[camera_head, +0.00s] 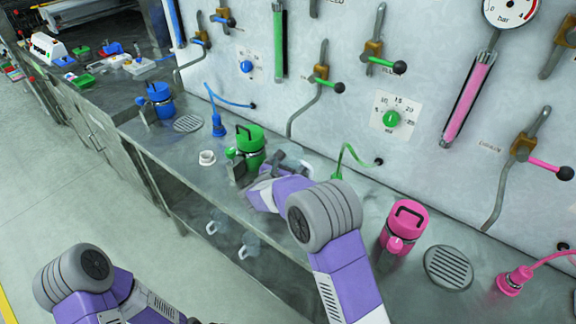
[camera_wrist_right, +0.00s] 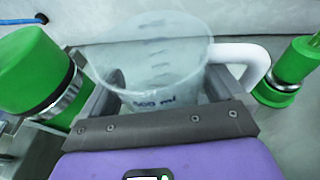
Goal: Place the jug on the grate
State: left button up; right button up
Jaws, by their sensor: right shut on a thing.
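The clear measuring jug (camera_wrist_right: 155,62) with a white handle (camera_wrist_right: 243,58) fills the middle of the right wrist view, upright or slightly tilted. My right gripper (camera_wrist_right: 165,95) is shut on it, with a finger on each side. In the head view my right gripper (camera_head: 268,172) is over the bench beside the green canister (camera_head: 251,145), and the jug is mostly hidden. Two round slotted grates show, one beside the blue canister (camera_head: 188,123) and one beside the pink canister (camera_head: 449,267). No grate shows at the green station. I cannot tell whether the jug touches anything below. My left gripper is out of view.
The green canister (camera_wrist_right: 40,75) stands close left of the jug in the wrist view, and a green hose fitting (camera_wrist_right: 288,75) is at its right. More clear jugs (camera_head: 250,243) stand on the lower shelf. Valve levers line the wall.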

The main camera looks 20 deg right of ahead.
jog(key=shift+f, duration=0.15)
jog(key=o, duration=0.7)
jog(key=shift+s+a+r, duration=0.1)
jog(key=shift+a+r, duration=0.1)
jog(key=shift+r, duration=0.1)
jog(key=p+v, duration=0.1)
jog(key=v, duration=1)
jog(key=shift+s+a+p, duration=0.15)
jog(key=shift+s+p, duration=0.15)
jog(key=shift+p, duration=0.1)
